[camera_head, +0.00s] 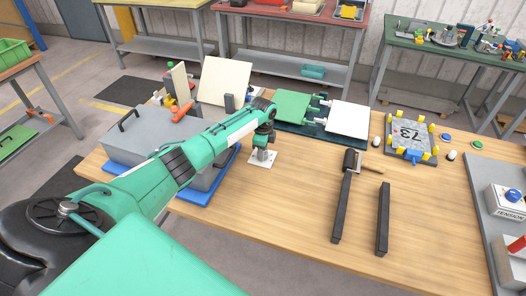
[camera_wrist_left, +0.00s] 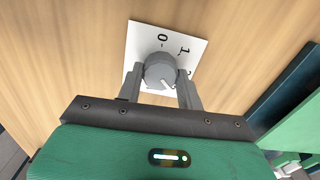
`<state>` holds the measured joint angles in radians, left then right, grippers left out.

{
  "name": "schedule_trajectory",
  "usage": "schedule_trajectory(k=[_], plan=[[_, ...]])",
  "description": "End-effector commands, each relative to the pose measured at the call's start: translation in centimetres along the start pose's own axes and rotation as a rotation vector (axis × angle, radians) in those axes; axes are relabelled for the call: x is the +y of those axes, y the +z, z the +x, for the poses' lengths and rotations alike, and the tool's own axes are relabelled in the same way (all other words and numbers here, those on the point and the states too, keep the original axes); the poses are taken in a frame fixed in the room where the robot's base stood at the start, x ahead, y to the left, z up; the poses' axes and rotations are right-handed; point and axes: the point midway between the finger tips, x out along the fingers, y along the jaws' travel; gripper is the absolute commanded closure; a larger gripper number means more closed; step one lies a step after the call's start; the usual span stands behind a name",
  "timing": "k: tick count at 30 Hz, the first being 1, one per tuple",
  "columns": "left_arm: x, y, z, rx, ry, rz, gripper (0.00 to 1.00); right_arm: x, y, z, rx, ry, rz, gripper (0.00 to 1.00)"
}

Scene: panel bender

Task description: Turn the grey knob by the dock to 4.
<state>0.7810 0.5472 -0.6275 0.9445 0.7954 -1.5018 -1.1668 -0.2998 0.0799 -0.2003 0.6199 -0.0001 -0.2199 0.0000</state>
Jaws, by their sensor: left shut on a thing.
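The grey knob (camera_wrist_left: 160,68) stands on a white dial plate (camera_wrist_left: 146,38) on the wooden table. The digits 0 and 1 show on the plate, with part of another digit at its right edge. The other digits are hidden by my gripper. A white mark on the knob points to the lower right in the left wrist view. My left gripper (camera_wrist_left: 161,76) is shut on the knob, one finger on each side. In the head view my left gripper (camera_head: 263,146) reaches down over the dial plate (camera_head: 262,159). My right gripper is out of view.
A dark green base with a green panel (camera_head: 293,106) and a white panel (camera_head: 347,118) lies just behind the knob. A grey case (camera_head: 135,150) on a blue mat is at left. Two dark bars (camera_head: 383,220) lie right. The table front near the knob is clear.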

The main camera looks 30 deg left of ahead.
Motion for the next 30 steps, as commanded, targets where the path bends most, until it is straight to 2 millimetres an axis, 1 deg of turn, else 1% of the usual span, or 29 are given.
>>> schedule_trajectory(k=[21, 30], plan=[[-0.1, 0.0, -0.1, 0.000, -0.005, 0.675, 0.86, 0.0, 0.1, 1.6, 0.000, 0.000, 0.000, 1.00], [-0.1, 0.1, -0.2, -0.001, -0.006, 0.897, 0.86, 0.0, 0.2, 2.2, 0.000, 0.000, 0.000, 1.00]])
